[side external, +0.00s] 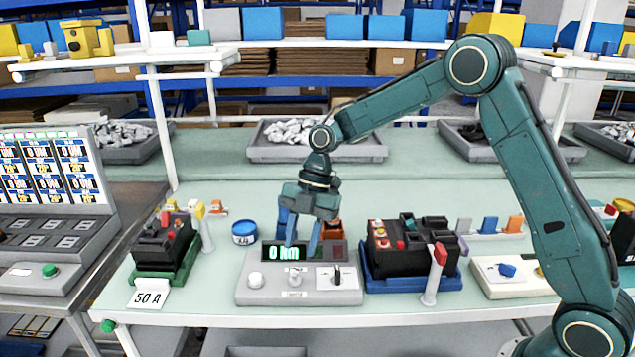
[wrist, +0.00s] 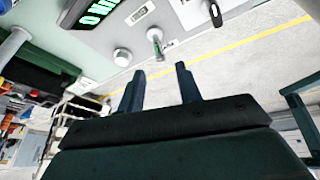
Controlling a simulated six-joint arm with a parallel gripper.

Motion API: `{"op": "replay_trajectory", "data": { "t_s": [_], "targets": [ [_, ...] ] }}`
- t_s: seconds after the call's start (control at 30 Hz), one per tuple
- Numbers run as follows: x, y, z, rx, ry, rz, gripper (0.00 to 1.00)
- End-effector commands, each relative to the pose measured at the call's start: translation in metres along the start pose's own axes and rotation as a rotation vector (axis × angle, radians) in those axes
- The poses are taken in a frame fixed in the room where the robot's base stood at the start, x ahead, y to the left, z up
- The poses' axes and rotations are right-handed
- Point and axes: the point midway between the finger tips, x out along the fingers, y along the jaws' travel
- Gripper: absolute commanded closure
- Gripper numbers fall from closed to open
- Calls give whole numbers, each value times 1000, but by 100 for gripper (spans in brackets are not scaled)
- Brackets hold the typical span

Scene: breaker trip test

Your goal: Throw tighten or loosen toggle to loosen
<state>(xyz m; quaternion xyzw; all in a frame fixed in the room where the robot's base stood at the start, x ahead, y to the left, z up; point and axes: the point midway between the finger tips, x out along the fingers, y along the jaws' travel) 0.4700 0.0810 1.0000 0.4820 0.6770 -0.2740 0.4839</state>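A grey control box (side external: 245,294) with a green display reading "0 Nm" (side external: 283,253) stands near the front of the bench. A small metal toggle (side external: 295,278) sits in the middle of its panel. The toggle also shows in the wrist view (wrist: 156,38), standing out from the panel; I cannot tell which way it is thrown.
A white knob (side external: 255,280) is left of the toggle and a black switch (side external: 337,274) right of it. A black breaker in a blue tray (side external: 412,285) is close on the right. Another in a green tray (side external: 166,270), with a "50 A" card (side external: 150,299), is left.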

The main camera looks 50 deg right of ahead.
Motion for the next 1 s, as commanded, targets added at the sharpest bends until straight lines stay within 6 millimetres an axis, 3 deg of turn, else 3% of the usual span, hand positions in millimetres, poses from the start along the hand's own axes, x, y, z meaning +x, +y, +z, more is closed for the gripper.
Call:
{"op": "replay_trajectory", "data": {
  "t_s": [0.2, 0.5, 0.93, 1.0],
  "targets": [
    [36, -1, 0, 0, 2, -4, 65],
    [68, 0, 0, 0, 0, -2, 65],
    [76, 0, 0, 0, -1, 0, 65],
    [76, 0, 0, 0, -1, 0, 75]
  ]
}}
